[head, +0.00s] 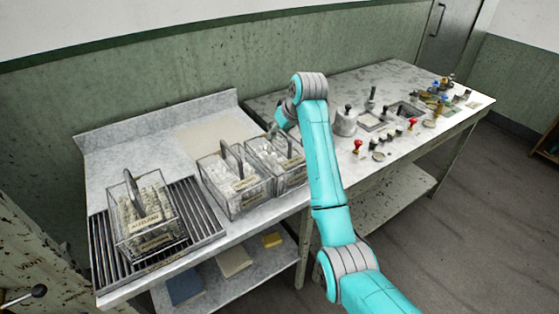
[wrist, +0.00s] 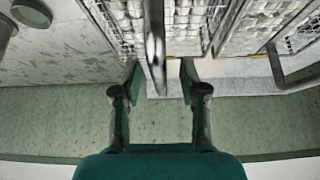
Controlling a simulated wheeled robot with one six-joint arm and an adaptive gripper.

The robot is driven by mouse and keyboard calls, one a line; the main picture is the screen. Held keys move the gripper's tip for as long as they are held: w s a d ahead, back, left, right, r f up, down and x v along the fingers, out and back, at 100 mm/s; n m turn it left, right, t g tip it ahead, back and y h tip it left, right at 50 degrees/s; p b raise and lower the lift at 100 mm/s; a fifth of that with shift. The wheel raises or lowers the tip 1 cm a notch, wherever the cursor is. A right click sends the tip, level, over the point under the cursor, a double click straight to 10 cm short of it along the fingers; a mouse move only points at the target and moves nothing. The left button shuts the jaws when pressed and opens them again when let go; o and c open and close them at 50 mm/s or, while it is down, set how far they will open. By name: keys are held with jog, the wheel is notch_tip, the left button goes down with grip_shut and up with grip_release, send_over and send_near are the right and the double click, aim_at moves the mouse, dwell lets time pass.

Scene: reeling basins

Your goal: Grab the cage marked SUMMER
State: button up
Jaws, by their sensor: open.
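Three wire cages filled with pale pieces stand on the left bench, each with an upright handle and tan labels: a left cage (head: 148,222), a middle cage (head: 236,190) and a right cage (head: 277,170). The label lettering is too small to read surely, so I cannot tell which says SUMMER. My gripper (wrist: 160,74) is open, pointing down over the right cage. In the wrist view that cage's grey handle (wrist: 154,45) runs between the two fingers, with a gap on both sides. My arm partly hides this cage in the head view.
The left cage stands on a slatted metal rack (head: 101,250). The middle and right cages stand close together, and the middle cage's handle (wrist: 290,78) also shows in the wrist view. A metal pot (head: 345,122) and small tools stand on the right bench. The green wall (head: 150,95) is behind.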

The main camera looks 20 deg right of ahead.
jog(key=shift+w+f, duration=0.1)
grip_shut()
dwell(0.4)
